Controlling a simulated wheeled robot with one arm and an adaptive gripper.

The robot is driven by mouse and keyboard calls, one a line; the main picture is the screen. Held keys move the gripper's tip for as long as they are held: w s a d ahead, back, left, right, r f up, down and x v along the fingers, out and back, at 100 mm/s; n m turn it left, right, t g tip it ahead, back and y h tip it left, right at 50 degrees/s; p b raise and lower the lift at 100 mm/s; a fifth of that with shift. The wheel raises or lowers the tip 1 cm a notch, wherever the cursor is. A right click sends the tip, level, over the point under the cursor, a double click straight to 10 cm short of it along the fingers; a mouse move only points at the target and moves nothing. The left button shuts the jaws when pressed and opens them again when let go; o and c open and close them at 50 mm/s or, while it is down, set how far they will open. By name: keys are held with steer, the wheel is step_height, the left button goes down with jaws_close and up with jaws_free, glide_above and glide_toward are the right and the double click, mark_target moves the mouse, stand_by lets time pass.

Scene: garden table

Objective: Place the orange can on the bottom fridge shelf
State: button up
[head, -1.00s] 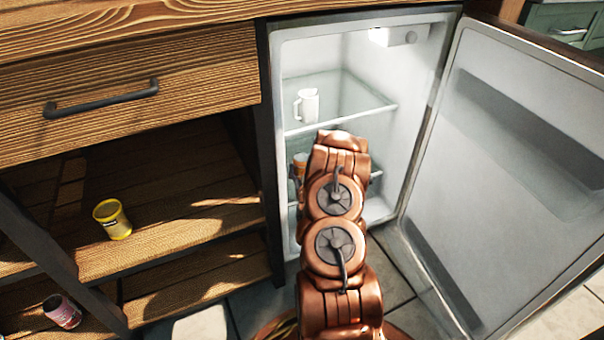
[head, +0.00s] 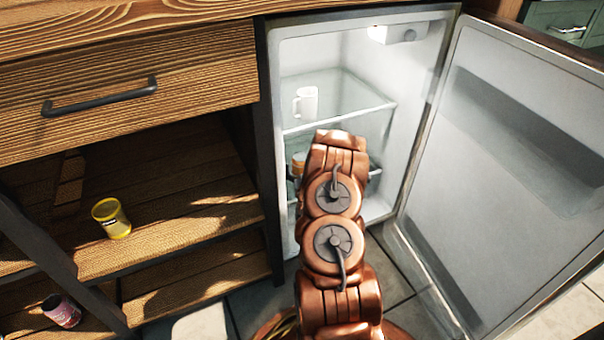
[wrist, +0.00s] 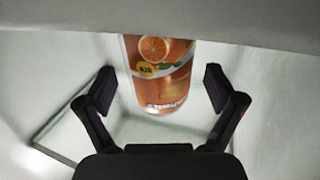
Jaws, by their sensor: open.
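The orange can (wrist: 158,75) has orange-slice artwork and stands inside the fridge. In the wrist view it is between the two black fingers of my gripper (wrist: 160,82), with a gap on each side. My gripper is open and touches neither side of the can. In the head view only a sliver of the can (head: 299,161) shows left of my arm, below the upper glass shelf (head: 340,117). My arm hides most of the lower shelf area.
A white mug (head: 306,102) stands on the upper shelf. The fridge door (head: 500,170) is wide open at the right. A wooden cabinet at the left holds a yellow can (head: 112,219) and a pink can (head: 62,310). Its drawer (head: 130,95) is shut.

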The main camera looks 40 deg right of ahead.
steer(key=shift+r, duration=0.15)
steer(key=p+v, duration=0.1)
steer(key=v, duration=1)
steer(key=shift+s+a+p, duration=0.3)
stand_by(0.4)
